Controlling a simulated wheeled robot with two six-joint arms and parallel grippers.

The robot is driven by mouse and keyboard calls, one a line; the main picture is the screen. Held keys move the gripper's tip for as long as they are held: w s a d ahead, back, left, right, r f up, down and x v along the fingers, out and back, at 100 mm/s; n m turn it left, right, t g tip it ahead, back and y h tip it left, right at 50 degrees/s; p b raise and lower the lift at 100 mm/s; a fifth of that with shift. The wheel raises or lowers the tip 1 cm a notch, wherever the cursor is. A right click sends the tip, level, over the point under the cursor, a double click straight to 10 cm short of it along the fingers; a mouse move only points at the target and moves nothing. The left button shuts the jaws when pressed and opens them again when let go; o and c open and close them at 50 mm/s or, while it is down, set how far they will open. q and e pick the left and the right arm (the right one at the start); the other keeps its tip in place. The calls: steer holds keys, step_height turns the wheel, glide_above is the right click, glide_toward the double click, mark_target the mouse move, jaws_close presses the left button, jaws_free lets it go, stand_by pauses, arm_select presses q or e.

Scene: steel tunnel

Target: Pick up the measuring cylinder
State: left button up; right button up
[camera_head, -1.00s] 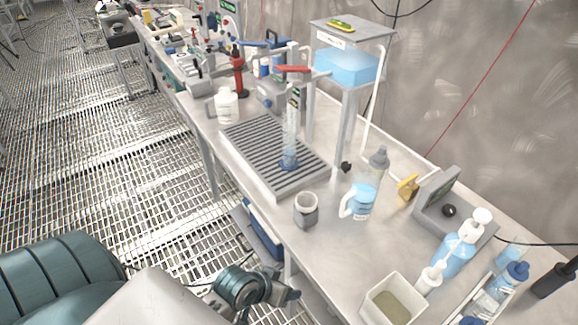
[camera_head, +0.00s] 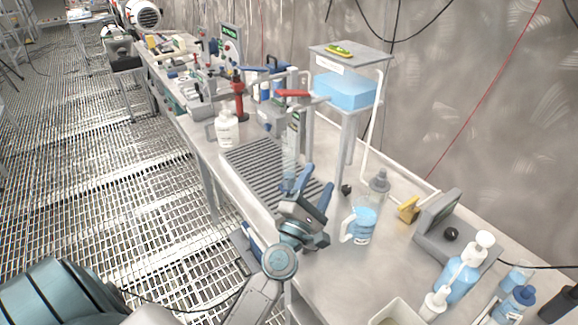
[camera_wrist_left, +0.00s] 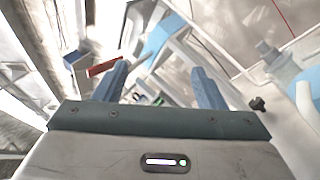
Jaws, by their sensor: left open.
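The measuring cylinder (camera_head: 290,155) is a tall clear tube with a blue base. It stands upright on the grey slatted tray (camera_head: 240,161) in the head view, below the tap with the red lever. My left gripper (camera_head: 318,179) is open, with two blue fingers, just to the right of the cylinder's lower part and nearer the camera. Nothing shows between the fingers in the head view. In the left wrist view the open fingers (camera_wrist_left: 158,82) point toward the tap and water tank, and I cannot make out the cylinder there. My right gripper is not in view.
A blue wash bottle (camera_head: 362,221) stands right of my left gripper. The raised water tank (camera_head: 345,90), a grey instrument (camera_head: 440,232) and a pump bottle (camera_head: 462,262) line the bench. The bench front between them is fairly clear.

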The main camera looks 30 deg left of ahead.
arm_select(q)
steer(key=w+a+f+n+g+y, duration=0.2)
steer(key=w+a+n+g+y, duration=0.15)
steer(key=a+n+y, duration=0.55)
steer(key=n+g, duration=0.5)
steer(key=n, duration=0.4)
glide_toward(290, 159)
steer(key=w, duration=0.1)
steer(key=shift+n, duration=0.4)
steer(key=x, duration=0.3)
steer(key=p+x, duration=0.1)
steer(key=x, duration=0.2)
steer(key=shift+s+a+f, duration=0.1)
steer(key=shift+s+a, duration=0.1)
steer(key=shift+s, duration=0.05)
steer(key=shift+w+a, duration=0.2)
steer(key=shift+w+a+p, duration=0.2)
steer(key=shift+w+p, duration=0.05)
steer(key=shift+p, duration=0.2)
steer(key=p+x, duration=0.1)
steer(key=x, duration=0.2)
steer(key=shift+w+a, duration=0.5)
steer(key=shift+w, duration=0.05)
steer(key=c, duration=1.1)
